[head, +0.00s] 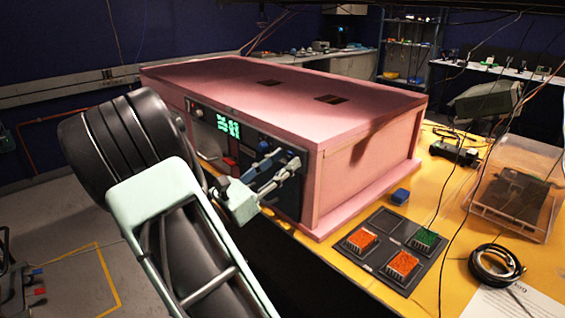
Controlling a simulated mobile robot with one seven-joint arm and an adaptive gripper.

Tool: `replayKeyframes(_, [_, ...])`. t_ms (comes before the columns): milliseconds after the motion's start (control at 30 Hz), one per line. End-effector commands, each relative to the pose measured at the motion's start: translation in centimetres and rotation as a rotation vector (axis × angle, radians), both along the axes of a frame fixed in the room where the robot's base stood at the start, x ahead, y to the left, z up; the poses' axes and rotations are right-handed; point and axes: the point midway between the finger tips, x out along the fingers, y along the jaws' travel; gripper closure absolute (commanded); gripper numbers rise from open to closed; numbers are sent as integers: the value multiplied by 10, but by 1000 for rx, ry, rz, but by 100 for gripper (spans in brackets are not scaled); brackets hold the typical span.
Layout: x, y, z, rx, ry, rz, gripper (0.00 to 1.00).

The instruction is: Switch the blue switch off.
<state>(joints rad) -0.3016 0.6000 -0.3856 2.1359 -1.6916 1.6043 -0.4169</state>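A pink foam box (370,160) stands on the table, with a dark control panel (289,203) on its front face. The gripper and arm hide part of the panel.
A green display (228,127) and a red part (230,162) are left of the panel. A dark tray (385,215) with orange and green blocks, a blue block (400,196), a black cable coil (495,264) and a clear box (515,196) lie on the yellow table.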

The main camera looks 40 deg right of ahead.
Motion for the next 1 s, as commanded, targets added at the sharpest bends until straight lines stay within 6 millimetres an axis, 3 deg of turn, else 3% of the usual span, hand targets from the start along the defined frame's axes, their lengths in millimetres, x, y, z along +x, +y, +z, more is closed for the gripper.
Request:
replayKeyframes(400, [-5, 77, -23, 0, 2, 6, 65])
replayKeyframes(600, [-8, 103, -31, -1, 1, 3, 65])
replayKeyframes(1000, [-9, 111, -34, 0, 0, 1, 65])
